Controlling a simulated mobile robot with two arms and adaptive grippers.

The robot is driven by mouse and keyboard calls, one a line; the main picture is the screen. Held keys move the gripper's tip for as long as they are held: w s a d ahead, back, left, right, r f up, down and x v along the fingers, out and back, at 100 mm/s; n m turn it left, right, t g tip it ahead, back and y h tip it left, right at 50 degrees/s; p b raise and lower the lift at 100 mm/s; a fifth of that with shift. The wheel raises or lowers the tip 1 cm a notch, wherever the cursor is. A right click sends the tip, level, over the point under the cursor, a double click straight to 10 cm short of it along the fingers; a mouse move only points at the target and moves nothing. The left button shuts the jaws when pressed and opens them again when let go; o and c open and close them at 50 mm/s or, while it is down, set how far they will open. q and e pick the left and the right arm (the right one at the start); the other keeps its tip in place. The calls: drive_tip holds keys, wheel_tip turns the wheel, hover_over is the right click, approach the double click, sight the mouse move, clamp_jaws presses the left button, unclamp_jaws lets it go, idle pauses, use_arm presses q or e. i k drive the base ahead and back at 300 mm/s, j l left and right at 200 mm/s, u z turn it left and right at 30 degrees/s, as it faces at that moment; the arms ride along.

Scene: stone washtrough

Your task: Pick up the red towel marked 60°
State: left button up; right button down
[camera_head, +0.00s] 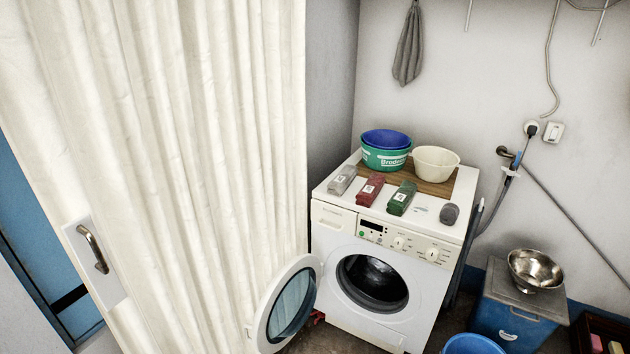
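The red towel (370,190) is a rolled or folded bundle with a small white label. The print on the label is too small to read. It lies on top of the white washing machine (337,217), near the front edge. A light grey towel (342,180) lies to its left and a green towel (402,198) to its right, both with white labels. Neither of my grippers shows in the head view.
The washing machine's round door (290,304) stands open to the left. Green and blue basins (385,150) and a cream bowl (436,163) stand on a wooden board behind the towels. A grey object (449,214) lies at the right. A white curtain (190,150) fills the left.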

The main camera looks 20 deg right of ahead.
sight(365, 198)
drive_tip(key=l+z, duration=0.25)
drive_tip(key=l, duration=0.6)
drive_tip(key=l+z, duration=0.25)
drive_tip(key=l, duration=0.65)
drive_tip(key=i+j, duration=0.15)
drive_tip(key=j, duration=0.2)
drive_tip(key=i+j+z, duration=0.15)
drive_tip(key=j, duration=0.15)
drive_tip(key=i+j, duration=0.1)
drive_tip(key=j, duration=0.25)
drive_tip(key=i+j+z, duration=0.15)
drive_tip(key=j, duration=0.2)
drive_tip(key=i+j, duration=0.1)
drive_tip(key=j, duration=0.25)
drive_tip(key=i+j+z, duration=0.2)
drive_tip(key=i+j, duration=0.2)
